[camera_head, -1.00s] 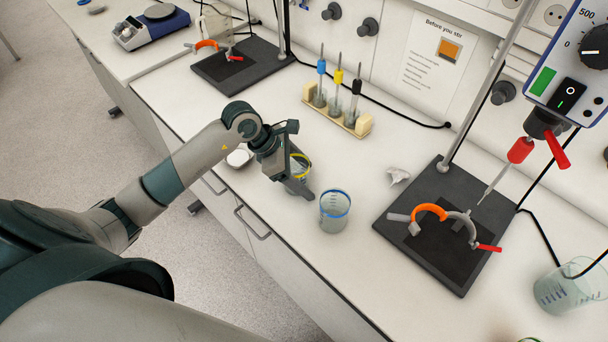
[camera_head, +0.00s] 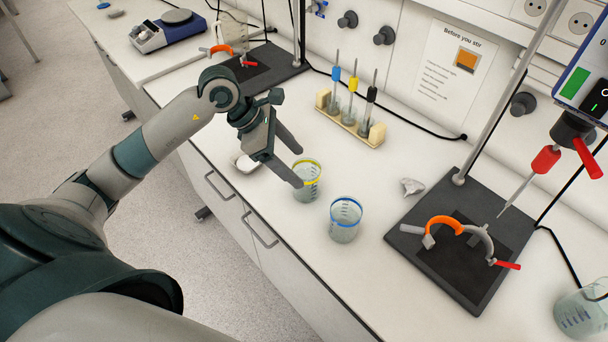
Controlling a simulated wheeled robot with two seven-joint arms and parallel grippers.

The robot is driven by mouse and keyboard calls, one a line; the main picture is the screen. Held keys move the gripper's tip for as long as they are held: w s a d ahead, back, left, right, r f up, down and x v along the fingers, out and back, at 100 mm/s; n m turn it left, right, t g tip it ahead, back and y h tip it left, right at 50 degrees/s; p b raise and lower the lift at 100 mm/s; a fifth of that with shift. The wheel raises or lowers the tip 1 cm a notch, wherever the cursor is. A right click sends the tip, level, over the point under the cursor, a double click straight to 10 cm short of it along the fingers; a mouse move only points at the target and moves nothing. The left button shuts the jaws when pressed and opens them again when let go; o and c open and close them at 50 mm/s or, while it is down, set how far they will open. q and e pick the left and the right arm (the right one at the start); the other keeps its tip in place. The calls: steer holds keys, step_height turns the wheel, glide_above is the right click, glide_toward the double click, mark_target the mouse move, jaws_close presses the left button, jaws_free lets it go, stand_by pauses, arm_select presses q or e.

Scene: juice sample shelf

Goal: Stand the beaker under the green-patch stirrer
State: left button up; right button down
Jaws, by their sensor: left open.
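The green-patch stirrer (camera_head: 575,82) is at the upper right, with a red chuck (camera_head: 545,159) and a thin shaft slanting down over its dark base plate (camera_head: 476,288). An open orange and grey ring clamp (camera_head: 443,224) sits low over that plate. A yellow-rimmed beaker (camera_head: 309,187) and a blue-rimmed beaker (camera_head: 344,226) stand upright on the bench, left of the plate. Another beaker (camera_head: 582,314) is partly cut off at the lower right. My left gripper (camera_head: 296,167) is open and empty, its fingertips beside the yellow-rimmed beaker's left side; whether they touch it is unclear. My right gripper is out of view.
A rack (camera_head: 349,124) with blue, yellow and black stirring rods stands behind the beakers. A white dish (camera_head: 245,163) is left of my gripper. A small crumpled white piece (camera_head: 411,187) lies near the plate.

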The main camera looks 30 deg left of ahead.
arm_select(q)
steer(key=shift+v, duration=1.2)
steer(key=shift+a, duration=0.1)
